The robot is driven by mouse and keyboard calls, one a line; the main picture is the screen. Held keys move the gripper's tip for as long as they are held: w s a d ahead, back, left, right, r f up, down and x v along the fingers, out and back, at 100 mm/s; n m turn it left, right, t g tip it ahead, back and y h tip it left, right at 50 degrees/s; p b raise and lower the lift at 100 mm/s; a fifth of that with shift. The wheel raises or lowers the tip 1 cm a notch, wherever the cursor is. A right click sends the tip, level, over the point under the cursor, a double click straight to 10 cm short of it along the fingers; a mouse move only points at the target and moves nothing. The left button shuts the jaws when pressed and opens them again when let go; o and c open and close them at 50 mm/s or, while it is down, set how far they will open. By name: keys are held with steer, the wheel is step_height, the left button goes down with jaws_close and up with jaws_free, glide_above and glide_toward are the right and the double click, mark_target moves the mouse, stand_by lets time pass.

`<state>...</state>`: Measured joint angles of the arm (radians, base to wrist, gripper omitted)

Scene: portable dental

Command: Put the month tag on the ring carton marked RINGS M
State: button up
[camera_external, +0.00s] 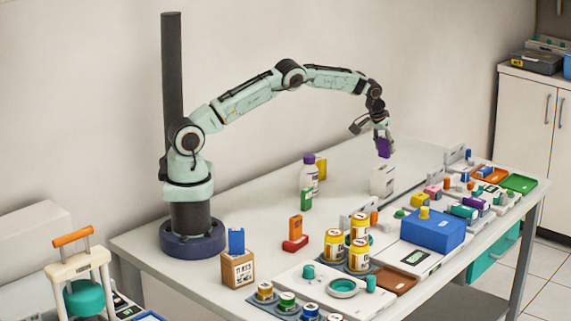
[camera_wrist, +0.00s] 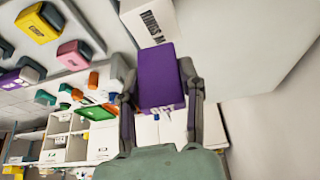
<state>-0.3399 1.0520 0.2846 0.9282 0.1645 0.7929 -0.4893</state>
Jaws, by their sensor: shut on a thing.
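My gripper (camera_external: 382,138) is shut on a purple block-shaped tag (camera_external: 384,149), which I take to be the month tag. In the wrist view the tag (camera_wrist: 160,78) sits between both fingers of my gripper (camera_wrist: 160,92). A white carton (camera_external: 382,182) stands on the table directly below the tag. In the wrist view the carton (camera_wrist: 148,22) bears the print RINGS M, partly cut off.
A blue box (camera_external: 432,229), yellow-capped jars (camera_external: 359,256) and small coloured items stand to the right and front. The table behind the carton is clear.

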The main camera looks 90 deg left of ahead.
mark_target(383, 150)
steer(key=shift+f, duration=1.4)
steer(key=shift+f, duration=0.15)
steer(key=o, duration=1)
steer(key=v, duration=1.2)
steer(key=shift+s, duration=0.1)
